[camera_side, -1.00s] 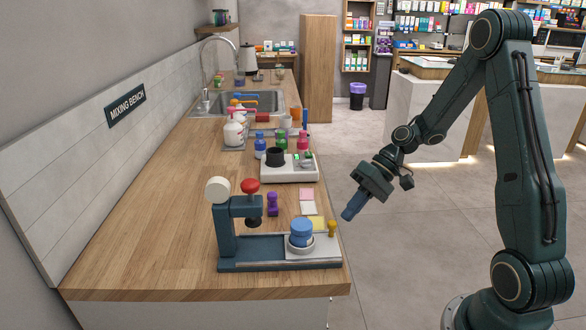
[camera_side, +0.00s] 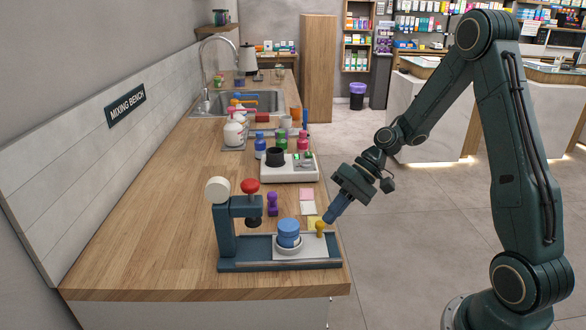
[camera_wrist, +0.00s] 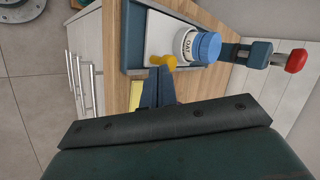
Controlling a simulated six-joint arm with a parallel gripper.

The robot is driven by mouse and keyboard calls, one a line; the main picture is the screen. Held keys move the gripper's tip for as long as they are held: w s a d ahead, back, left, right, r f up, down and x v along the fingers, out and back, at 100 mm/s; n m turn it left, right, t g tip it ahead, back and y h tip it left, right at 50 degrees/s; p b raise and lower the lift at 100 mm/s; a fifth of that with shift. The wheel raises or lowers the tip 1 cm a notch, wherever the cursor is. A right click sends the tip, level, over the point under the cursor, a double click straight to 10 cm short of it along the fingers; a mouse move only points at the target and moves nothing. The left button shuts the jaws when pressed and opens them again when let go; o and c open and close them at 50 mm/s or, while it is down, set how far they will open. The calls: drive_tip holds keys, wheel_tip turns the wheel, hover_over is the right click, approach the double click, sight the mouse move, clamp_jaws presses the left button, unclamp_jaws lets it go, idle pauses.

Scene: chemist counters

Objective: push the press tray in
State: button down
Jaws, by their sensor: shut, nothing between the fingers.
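The press (camera_side: 226,235) stands at the near end of the wooden bench, with a dark base and a red knob (camera_side: 250,186) on top. Its light sliding tray (camera_side: 316,246) carries a white jar with a blue lid (camera_side: 288,228), a little right of the press head. A yellow knob (camera_side: 320,227) stands at the tray's right end. My gripper (camera_side: 329,218) is shut and empty, with its fingertips at the yellow knob, on its outer side. In the wrist view the shut fingers (camera_wrist: 158,85) reach the yellow knob (camera_wrist: 164,62), seemingly touching it.
A white scale (camera_side: 289,168) with a black cup stands behind the press. A purple piece (camera_side: 272,204) and paper notes (camera_side: 307,208) lie between them. Small bottles and a sink (camera_side: 235,102) are farther back.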

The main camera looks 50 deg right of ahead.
drive_tip(key=w+a, duration=0.5)
drive_tip(key=shift+w+a, duration=0.25)
drive_tip(key=shift+a, duration=0.05)
drive_tip(key=shift+s+d, duration=0.15)
drive_tip(key=shift+d, duration=0.4)
drive_tip(key=d, duration=0.1)
drive_tip(key=s+d, duration=0.1)
drive_tip(key=d, duration=0.1)
drive_tip(key=shift+s+r, duration=0.1)
drive_tip(key=shift+r, duration=0.05)
drive_tip(key=v, duration=1)
